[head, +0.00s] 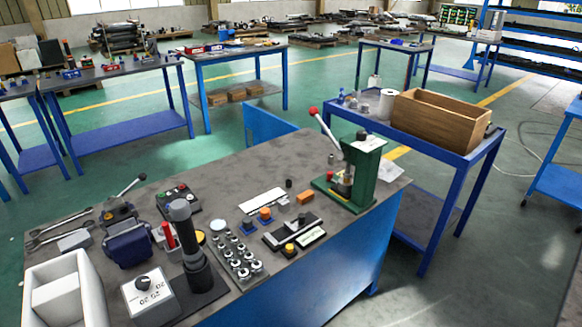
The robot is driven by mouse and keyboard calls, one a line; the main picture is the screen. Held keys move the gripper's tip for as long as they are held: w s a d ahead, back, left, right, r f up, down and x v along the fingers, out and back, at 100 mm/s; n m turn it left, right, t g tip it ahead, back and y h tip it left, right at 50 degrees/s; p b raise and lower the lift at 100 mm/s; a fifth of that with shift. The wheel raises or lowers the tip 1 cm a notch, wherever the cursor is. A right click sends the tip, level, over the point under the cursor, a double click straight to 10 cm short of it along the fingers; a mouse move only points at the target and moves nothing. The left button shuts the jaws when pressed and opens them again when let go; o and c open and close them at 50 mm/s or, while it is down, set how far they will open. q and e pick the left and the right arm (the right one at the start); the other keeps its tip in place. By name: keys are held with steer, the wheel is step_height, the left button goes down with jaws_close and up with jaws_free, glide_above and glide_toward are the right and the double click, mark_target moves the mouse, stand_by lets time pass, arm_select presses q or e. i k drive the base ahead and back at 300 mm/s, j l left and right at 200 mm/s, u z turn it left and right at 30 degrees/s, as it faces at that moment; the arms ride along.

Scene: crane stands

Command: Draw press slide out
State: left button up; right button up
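A green hand press (363,172) stands upright at the right end of the grey workbench (240,165). Its lever (324,130) slants up to the left and ends in a red knob. At the press's foot, a small red knob (330,176) and a metal part (344,184) show below the ram. I cannot tell clearly which part is the slide or how far out it sits. Neither of my grippers is in view.
A black fixture (291,232), an orange block (305,197) and a white strip (262,200) lie left of the press. A metal tray of several round parts (236,256), a black upright handle (188,240) and a control box (151,298) crowd the front. The bench's back middle is clear.

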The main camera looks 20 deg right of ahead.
mark_target(344, 190)
steer(key=l+u, duration=1)
steer(key=l, duration=0.4)
steer(key=k+l, duration=0.1)
steer(key=l, duration=0.3)
steer(key=l+u, duration=0.1)
steer(key=l, duration=0.25)
steer(key=k+l, duration=0.15)
steer(key=l, duration=0.25)
steer(key=k+l, duration=0.1)
steer(key=l, duration=0.3)
steer(key=u, duration=0.05)
